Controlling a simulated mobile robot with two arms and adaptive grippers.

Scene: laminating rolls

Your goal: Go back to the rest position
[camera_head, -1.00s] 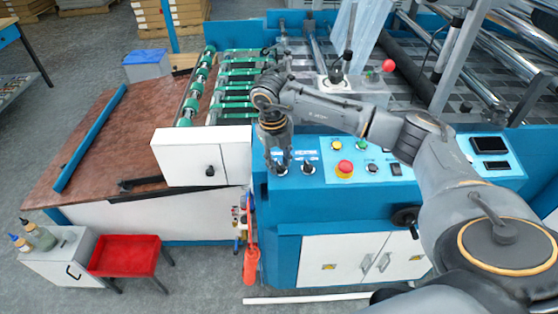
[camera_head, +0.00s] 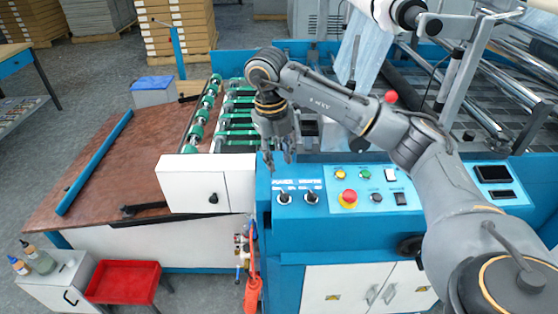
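My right gripper (camera_head: 280,160) hangs above the blue control panel (camera_head: 330,225), pointing down. Its fingers look apart with nothing between them, and it is clear of the panel. Two black switch knobs (camera_head: 284,198) (camera_head: 311,197) sit on the panel just below the fingertips. My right arm reaches in from the lower right, bent at the elbow. My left gripper and arm are not in view.
A red emergency button (camera_head: 348,197) and small buttons lie right of the knobs. Green rollers (camera_head: 203,115) and a brown table (camera_head: 110,165) are at left. Metal rolls fill the upper right.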

